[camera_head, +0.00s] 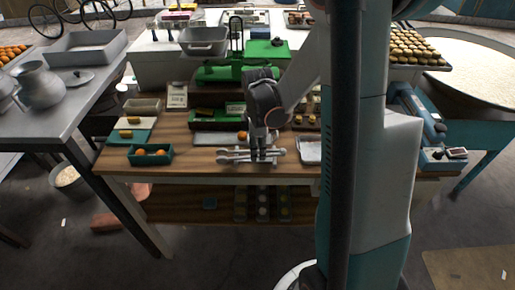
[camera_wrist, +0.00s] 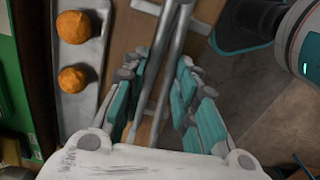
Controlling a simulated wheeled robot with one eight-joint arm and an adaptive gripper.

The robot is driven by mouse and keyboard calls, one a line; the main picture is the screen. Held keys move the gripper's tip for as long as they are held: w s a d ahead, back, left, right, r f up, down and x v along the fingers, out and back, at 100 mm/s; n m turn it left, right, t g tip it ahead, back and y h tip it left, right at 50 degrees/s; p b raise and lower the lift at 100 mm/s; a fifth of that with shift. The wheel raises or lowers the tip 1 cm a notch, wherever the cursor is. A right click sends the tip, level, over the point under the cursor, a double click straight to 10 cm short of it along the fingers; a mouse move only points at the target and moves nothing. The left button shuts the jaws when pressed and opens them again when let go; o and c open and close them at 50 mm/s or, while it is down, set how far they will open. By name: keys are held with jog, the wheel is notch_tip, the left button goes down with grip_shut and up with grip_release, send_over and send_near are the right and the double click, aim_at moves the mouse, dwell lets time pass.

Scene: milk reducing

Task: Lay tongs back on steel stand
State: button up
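The grey metal tongs (camera_wrist: 168,60) run lengthwise between the two teal-padded fingers of my gripper (camera_wrist: 162,66) in the wrist view. One finger is on each side, close to the tong arms; whether the pads press on them cannot be made out. In the head view my gripper (camera_head: 262,155) points down at the front edge of the wooden table, over the tongs (camera_head: 238,155). The steel stand seems to be the pale metal bar (camera_wrist: 146,7) crossing near the tongs at the top of the wrist view. Contact between tongs and stand is unclear.
A pale tray with orange balls (camera_wrist: 73,80) lies left of my gripper in the wrist view. A teal box (camera_head: 150,155) stands to the left on the wooden table (camera_head: 190,163). A small metal tray (camera_head: 310,151) is on the right, and a green scale (camera_head: 225,73) behind.

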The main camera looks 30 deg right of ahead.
dwell(0.3)
jog(key=o, duration=0.6)
jog(key=o, duration=0.7)
jog(key=shift+c, duration=0.2)
notch_tip(320, 180, up, 8)
jog(key=p, duration=0.5)
dwell(0.3)
dwell(0.4)
